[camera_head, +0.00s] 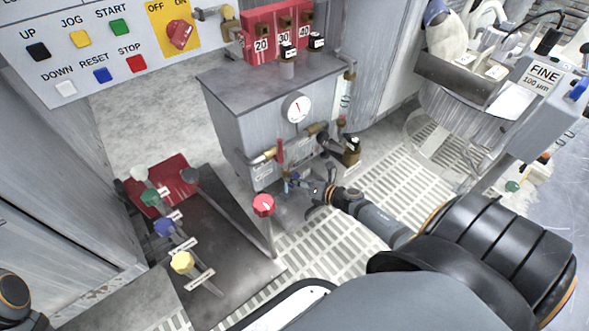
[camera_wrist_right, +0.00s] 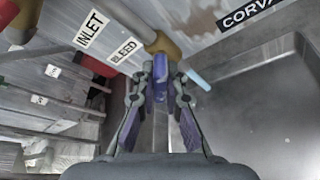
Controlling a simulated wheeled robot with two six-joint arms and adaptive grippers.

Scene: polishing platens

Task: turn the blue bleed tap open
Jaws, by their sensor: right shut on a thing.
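The blue bleed tap (camera_wrist_right: 160,80) hangs under a brass fitting (camera_wrist_right: 162,46) beside the BLEED label in the right wrist view. My right gripper (camera_wrist_right: 160,92) has its fingers around the tap, one on each side, and is shut on it. In the head view my right gripper (camera_head: 297,186) is at the lower front of the grey cabinet, below the gauge (camera_head: 298,108); its fingers hide most of the tap there. The tap's exact angle is hard to tell. My left gripper is out of view.
A red handle (camera_head: 280,152) stands on the pipe close to my gripper. A red knob (camera_head: 264,205) on a post is just left of it. Grating (camera_head: 325,245) covers the floor below.

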